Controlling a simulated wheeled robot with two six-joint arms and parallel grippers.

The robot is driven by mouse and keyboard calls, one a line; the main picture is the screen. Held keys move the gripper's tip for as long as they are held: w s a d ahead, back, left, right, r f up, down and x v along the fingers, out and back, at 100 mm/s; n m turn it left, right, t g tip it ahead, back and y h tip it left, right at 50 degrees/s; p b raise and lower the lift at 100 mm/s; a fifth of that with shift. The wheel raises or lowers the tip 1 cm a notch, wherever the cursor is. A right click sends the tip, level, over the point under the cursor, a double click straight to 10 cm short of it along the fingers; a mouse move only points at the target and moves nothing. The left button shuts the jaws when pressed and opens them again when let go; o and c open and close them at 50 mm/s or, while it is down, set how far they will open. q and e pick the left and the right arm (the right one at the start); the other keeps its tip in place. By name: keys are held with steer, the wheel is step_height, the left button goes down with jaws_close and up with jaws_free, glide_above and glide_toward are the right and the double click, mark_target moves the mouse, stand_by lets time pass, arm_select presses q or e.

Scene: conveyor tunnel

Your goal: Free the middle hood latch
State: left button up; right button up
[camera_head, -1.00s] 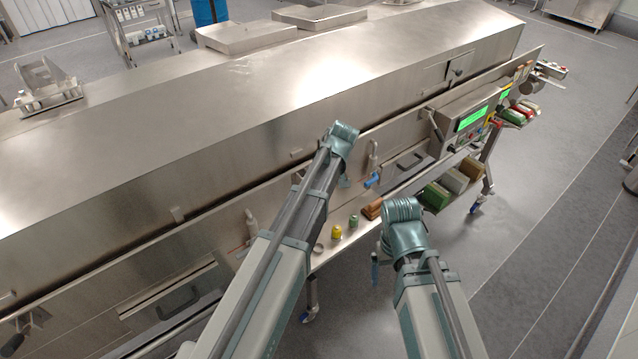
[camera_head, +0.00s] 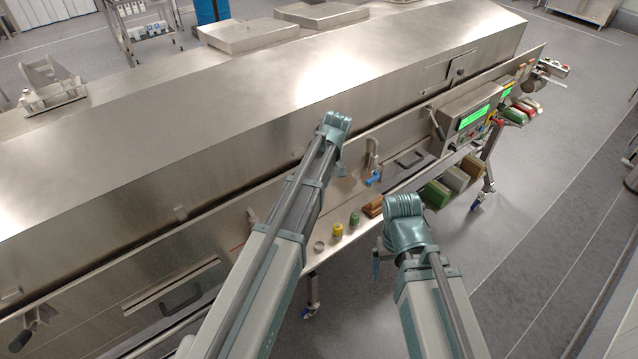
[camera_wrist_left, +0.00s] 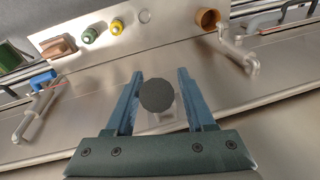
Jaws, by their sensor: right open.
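The long steel hood (camera_head: 230,110) is closed along the tunnel. A dark round knob (camera_wrist_left: 158,96) on a short pale stem, apparently the middle latch, sits between my left gripper's (camera_wrist_left: 158,80) fingers in the left wrist view. The fingers are apart with gaps on both sides of the knob. In the head view my left arm hides this latch and the left gripper. A latch with a blue grip (camera_head: 373,178) is to the right, also in the wrist view (camera_wrist_left: 42,80). Another latch (camera_head: 252,216) is to the left. My right gripper (camera_head: 377,264) hangs in front of the tunnel, mostly hidden.
A control box with a green screen (camera_head: 473,117) and block bins (camera_head: 455,180) stand at the right. Floor at right is clear.

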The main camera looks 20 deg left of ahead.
stand_by(0.3)
arm_select(q)
steer(key=p+v, duration=0.2)
steer(key=a+p+v, duration=0.1)
steer(key=p+v, duration=0.1)
steer(key=shift+d+r+p, duration=0.15)
steer(key=shift+r+p, duration=0.15)
steer(key=s+d, duration=0.1)
steer(key=s, duration=0.4)
steer(key=s+d, duration=0.1)
steer(key=s, duration=0.4)
steer(key=s+d, duration=0.2)
steer(key=s, duration=0.3)
steer(key=shift+s+d+r, duration=0.15)
steer(key=shift+s+r, duration=0.05)
